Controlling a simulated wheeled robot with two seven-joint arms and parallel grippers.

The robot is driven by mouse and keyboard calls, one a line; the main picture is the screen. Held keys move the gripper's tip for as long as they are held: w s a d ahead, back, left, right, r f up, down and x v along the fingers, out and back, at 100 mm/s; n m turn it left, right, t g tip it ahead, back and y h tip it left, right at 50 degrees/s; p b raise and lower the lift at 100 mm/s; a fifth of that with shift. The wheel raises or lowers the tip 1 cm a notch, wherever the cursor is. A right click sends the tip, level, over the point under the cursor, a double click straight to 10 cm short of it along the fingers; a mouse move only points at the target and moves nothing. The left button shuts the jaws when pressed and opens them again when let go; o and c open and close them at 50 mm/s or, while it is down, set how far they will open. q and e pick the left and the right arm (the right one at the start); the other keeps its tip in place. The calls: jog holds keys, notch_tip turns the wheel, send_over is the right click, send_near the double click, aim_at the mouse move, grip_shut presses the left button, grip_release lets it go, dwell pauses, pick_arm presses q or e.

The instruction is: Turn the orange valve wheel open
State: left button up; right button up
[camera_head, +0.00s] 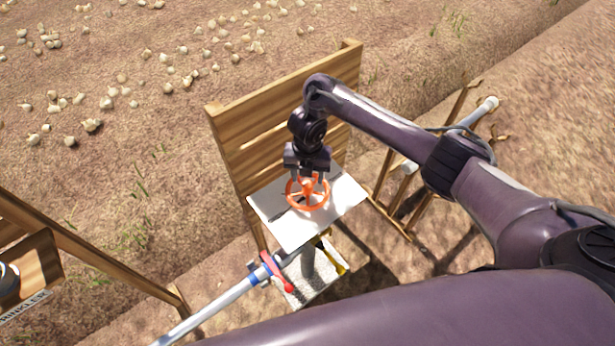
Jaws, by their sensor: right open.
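The orange valve wheel (296,204) lies over a white plate (335,213) in front of a wooden slatted panel. My right gripper (309,184) points down over the wheel, with its open fingers at the wheel's hub and spokes. I cannot tell whether the fingers touch the wheel. My right arm comes in from the right side of the picture. My left gripper is not in view.
The wooden panel (285,105) stands close behind the wheel. A pipe with a red handle (275,272) sits below the plate. Wooden sticks holding a pipe (470,118) stand at right. A wooden frame (95,255) is at left. Onions lie scattered on soil.

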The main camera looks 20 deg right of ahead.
aim_at(308, 183)
notch_tip(308, 183, up, 3)
jog(key=shift+p, duration=0.55)
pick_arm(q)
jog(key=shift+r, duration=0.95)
pick_arm(e)
jog(key=shift+f, duration=0.1)
